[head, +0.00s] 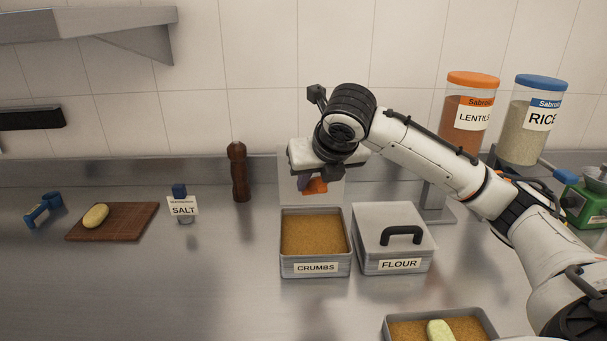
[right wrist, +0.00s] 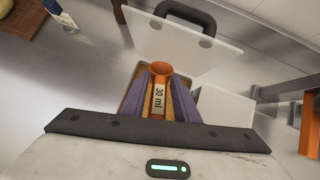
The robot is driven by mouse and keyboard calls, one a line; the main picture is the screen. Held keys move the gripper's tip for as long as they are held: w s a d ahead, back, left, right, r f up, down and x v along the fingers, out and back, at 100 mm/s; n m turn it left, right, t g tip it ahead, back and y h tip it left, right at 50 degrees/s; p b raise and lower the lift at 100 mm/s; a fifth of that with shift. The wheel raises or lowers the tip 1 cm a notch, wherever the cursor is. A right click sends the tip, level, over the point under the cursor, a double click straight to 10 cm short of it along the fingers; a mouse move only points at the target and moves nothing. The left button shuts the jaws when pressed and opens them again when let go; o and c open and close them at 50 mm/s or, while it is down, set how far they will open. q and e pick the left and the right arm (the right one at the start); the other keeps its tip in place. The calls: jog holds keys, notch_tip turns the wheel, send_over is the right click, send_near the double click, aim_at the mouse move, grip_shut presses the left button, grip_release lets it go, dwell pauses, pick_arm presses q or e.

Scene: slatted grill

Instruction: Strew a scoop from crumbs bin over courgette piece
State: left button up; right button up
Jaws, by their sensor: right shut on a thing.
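My right gripper (head: 312,180) is above the back part of the open crumbs bin (head: 316,267), shut on an orange scoop (head: 316,187). In the right wrist view the scoop (right wrist: 160,71), marked "30 ml", sits between the purple fingers. Whether the scoop holds anything I cannot tell. The bin holds brown-gold crumbs with a fairly level surface. A pale green piece (head: 440,331), likely the courgette piece, lies on crumb-like stuff in a metal tray (head: 391,323), cut off by the lower picture edge. My left gripper is not in view.
The crumbs lid (right wrist: 183,46) stands upright behind the bin. A lidded flour bin (head: 393,265) is beside it on the right. A salt shaker (head: 182,207), a brown mill (head: 239,172) and a board (head: 138,220) with a yellowish piece (head: 95,216) are left. The front left counter is clear.

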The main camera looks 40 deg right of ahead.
jog(key=shift+s+r, duration=0.1)
jog(key=shift+s, duration=0.1)
jog(key=shift+f+b, duration=0.55)
jog(key=shift+f, duration=0.95)
jog(key=shift+f+b, duration=0.8)
jog(key=shift+f, duration=2.9)
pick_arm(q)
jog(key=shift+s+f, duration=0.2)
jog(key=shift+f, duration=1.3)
pick_arm(e)
jog(key=shift+f, duration=0.75)
jog(key=shift+r, duration=0.1)
